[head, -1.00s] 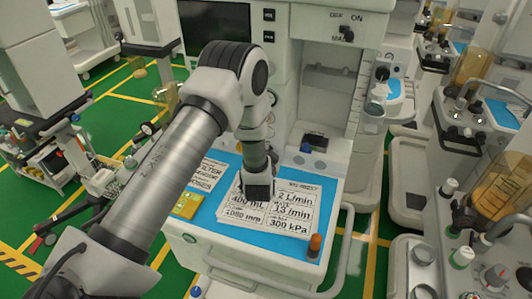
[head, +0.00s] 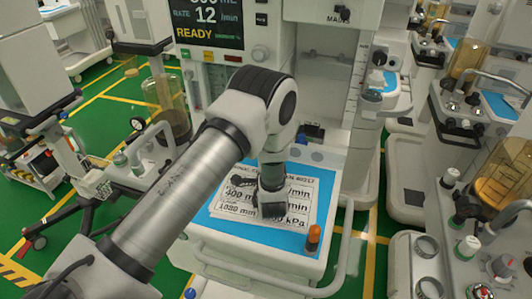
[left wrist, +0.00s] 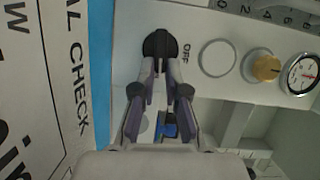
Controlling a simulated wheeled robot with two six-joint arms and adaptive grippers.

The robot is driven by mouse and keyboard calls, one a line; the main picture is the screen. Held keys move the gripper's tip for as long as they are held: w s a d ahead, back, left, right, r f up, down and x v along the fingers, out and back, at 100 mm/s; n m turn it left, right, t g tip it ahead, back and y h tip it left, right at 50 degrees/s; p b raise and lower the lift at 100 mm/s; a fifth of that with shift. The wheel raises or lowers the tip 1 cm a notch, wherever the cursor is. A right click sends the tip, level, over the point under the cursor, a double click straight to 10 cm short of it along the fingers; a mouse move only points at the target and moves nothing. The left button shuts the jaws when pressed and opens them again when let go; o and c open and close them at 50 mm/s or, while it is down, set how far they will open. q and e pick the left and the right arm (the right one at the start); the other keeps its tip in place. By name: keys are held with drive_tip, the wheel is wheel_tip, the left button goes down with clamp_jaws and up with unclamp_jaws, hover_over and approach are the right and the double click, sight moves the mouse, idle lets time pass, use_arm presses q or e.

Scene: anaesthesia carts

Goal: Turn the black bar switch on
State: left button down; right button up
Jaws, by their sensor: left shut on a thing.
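The black bar switch (left wrist: 159,45) shows in the left wrist view on a pale panel, with an OFF label beside it. Its bar runs up and down in that view. The two fingers of my left gripper (left wrist: 158,68) close on it from both sides. The fingers cover its lower part. No ON label can be read. In the head view my left gripper (head: 270,205) is low over the printed cards, and my own arm hides the switch. The machine's display (head: 208,22) is lit and reads READY. My right gripper is not in view.
Printed cards (head: 235,208) lie on a blue mat (head: 228,232). An orange-capped bottle (head: 313,238) stands at the mat's front right. A yellow knob (left wrist: 265,68) and a round gauge (left wrist: 303,74) are right of the switch. Another cart (head: 480,170) stands at the right.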

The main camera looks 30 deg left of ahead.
use_arm(q)
drive_tip(key=shift+f+m, duration=0.15)
drive_tip(key=shift+m, duration=0.35)
drive_tip(key=shift+t, duration=0.3)
drive_tip(key=c, duration=1.3)
unclamp_jaws()
drive_tip(key=shift+c, duration=0.2)
drive_tip(key=shift+o, duration=0.7)
drive_tip(key=shift+w+a, duration=0.1)
drive_tip(key=v, duration=1.2)
drive_tip(key=shift+f, duration=0.1)
